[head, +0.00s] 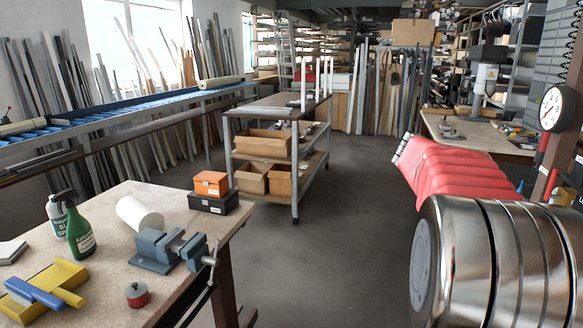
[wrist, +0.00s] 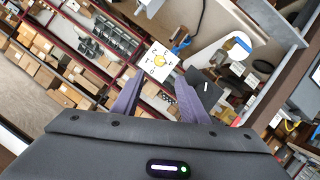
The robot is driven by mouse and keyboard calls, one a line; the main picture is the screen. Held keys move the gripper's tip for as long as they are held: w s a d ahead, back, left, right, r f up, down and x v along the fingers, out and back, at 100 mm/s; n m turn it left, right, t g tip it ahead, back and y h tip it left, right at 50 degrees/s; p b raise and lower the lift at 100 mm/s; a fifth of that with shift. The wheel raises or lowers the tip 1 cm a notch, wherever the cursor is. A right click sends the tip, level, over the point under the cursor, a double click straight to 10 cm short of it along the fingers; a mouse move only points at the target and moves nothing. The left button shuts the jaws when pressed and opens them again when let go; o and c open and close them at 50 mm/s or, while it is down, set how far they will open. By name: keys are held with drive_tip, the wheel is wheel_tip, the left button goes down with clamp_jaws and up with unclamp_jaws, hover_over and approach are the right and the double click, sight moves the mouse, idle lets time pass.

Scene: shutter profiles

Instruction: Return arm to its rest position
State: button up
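My gripper (wrist: 160,92) shows at the bottom of the wrist view. Its two dark purple fingers stand apart with a clear gap and nothing held between them. The background in that view is tilted. A white square card with dark marks and a yellow spot (wrist: 160,61) appears beyond the fingertips, and its distance cannot be told. My arm fills the right side of the head view, with a shiny metal cylinder close to the camera. The gripper itself does not show in the head view.
A workbench (head: 110,205) with a vise (head: 168,250) and bottles stands at front left. A trolley (head: 277,108) with cardboard boxes stands mid-floor. Another bench (head: 490,137) is at right. Grey floor (head: 340,215) between them is clear. The wrist view shows shelves of boxes (wrist: 35,65).

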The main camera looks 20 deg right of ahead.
wheel_tip(320, 180, down, 9)
drive_tip(key=w+a+n+t, duration=0.1)
drive_tip(key=w+n+t, duration=0.2)
drive_tip(key=n, duration=0.4)
drive_tip(key=w+a+f+n+t+y, duration=0.35)
drive_tip(key=a+f+n+t, duration=0.35)
drive_tip(key=a, duration=0.5)
drive_tip(key=a+f+n+t+y, duration=0.1)
drive_tip(key=a+n+t+y, duration=0.1)
drive_tip(key=a, duration=1.4)
drive_tip(key=a+f+n+t+y, duration=0.2)
drive_tip(key=a+n, duration=0.4)
drive_tip(key=a, duration=1.1)
drive_tip(key=t+y, duration=0.1)
drive_tip(key=t, duration=0.1)
drive_tip(key=shift+t, duration=0.4)
drive_tip(key=shift+w+a, duration=0.1)
